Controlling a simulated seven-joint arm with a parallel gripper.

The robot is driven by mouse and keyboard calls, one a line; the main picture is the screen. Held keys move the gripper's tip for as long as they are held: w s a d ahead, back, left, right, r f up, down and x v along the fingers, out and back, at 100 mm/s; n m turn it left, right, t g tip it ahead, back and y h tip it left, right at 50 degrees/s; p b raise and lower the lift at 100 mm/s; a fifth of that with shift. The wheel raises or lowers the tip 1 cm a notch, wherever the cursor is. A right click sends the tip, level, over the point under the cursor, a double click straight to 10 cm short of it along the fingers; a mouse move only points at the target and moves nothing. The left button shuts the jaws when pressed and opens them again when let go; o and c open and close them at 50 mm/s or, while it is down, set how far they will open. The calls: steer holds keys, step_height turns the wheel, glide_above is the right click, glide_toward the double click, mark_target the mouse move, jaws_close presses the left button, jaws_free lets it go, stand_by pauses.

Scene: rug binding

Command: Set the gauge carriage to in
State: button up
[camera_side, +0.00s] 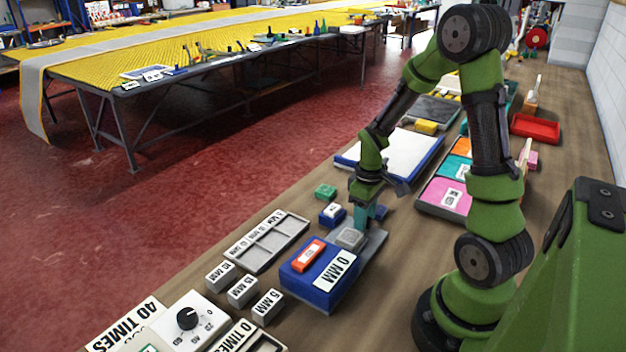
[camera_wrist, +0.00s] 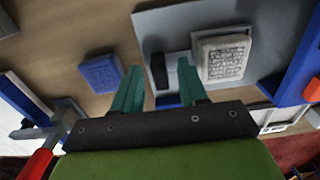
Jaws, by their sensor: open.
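I cannot tell for sure which part is the gauge carriage. A grey plate (camera_side: 374,246) lies against a blue block (camera_side: 318,291) labelled "0 MM", with an orange-red piece (camera_side: 307,256) on top. A grey block (camera_side: 349,238) sits on the plate; in the wrist view this block (camera_wrist: 222,58) carries small print. A small black upright piece (camera_wrist: 159,72) stands beside it on the plate. My gripper (camera_side: 377,212) is low over the plate. In the wrist view its teal fingers (camera_wrist: 160,66) are apart, with the black piece showing between their tips. Contact cannot be told.
Small blue (camera_side: 332,215) and green (camera_side: 326,191) blocks stand left of my gripper. A sectioned grey tray (camera_side: 266,242) and several labelled grey blocks (camera_side: 243,291) lie at the front left. A dial box (camera_side: 190,320) is nearest. A blue-edged white tray (camera_side: 393,157) lies behind.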

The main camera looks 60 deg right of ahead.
mark_target(342, 240)
jaws_close()
steer(key=a, duration=1)
steer(key=shift+a, duration=0.35)
jaws_free()
